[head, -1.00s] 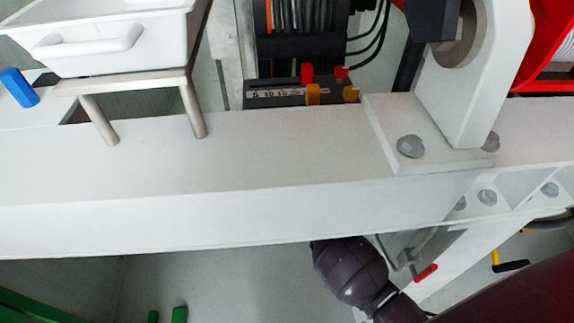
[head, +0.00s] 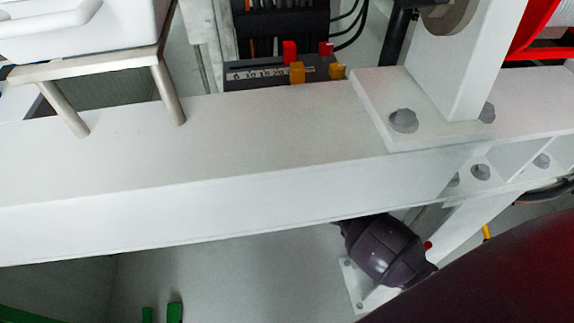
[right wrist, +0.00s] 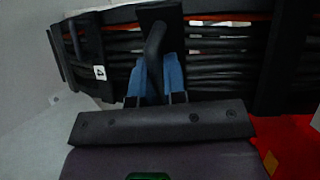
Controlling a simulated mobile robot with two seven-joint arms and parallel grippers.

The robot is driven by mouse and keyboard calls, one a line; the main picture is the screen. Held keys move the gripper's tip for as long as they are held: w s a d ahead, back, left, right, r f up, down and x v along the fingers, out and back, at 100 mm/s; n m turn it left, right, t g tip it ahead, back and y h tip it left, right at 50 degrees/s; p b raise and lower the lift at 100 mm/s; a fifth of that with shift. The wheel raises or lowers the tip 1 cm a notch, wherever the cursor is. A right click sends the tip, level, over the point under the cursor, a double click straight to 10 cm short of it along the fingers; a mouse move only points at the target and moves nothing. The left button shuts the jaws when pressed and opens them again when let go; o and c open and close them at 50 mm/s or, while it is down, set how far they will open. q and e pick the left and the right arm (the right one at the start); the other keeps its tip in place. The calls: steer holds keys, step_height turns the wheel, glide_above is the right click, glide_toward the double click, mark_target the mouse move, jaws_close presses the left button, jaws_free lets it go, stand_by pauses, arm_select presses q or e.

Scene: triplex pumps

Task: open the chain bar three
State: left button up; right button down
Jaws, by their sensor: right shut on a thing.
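In the right wrist view my right gripper (right wrist: 154,66) has its two blue fingers shut on a dark curved handle (right wrist: 154,38). The handle stands in front of a dark plate on the black cable chain (right wrist: 215,50), which runs across the view with several cables inside. A white tag (right wrist: 99,72) on the chain carries a mark that looks like a 4. I cannot tell which bar is number three. In the head view the right gripper's fingers are hidden; only my dark arm shows at the lower right. My left gripper is in neither view.
A wide white beam (head: 210,150) crosses the head view. A white bin (head: 95,25) stands on a metal-legged stand at the upper left. Red surface (right wrist: 295,140) lies right of the gripper.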

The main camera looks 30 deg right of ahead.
stand_by(0.3)
steer(key=c, duration=1.2)
jaws_free()
steer(key=shift+s, duration=0.1)
steer(key=f+b+v, duration=0.1)
steer(key=v, duration=0.9)
steer(key=shift+s+r, duration=0.3)
steer(key=shift+r, duration=0.2)
steer(key=shift+o, duration=0.2)
steer(key=shift+d, duration=0.1)
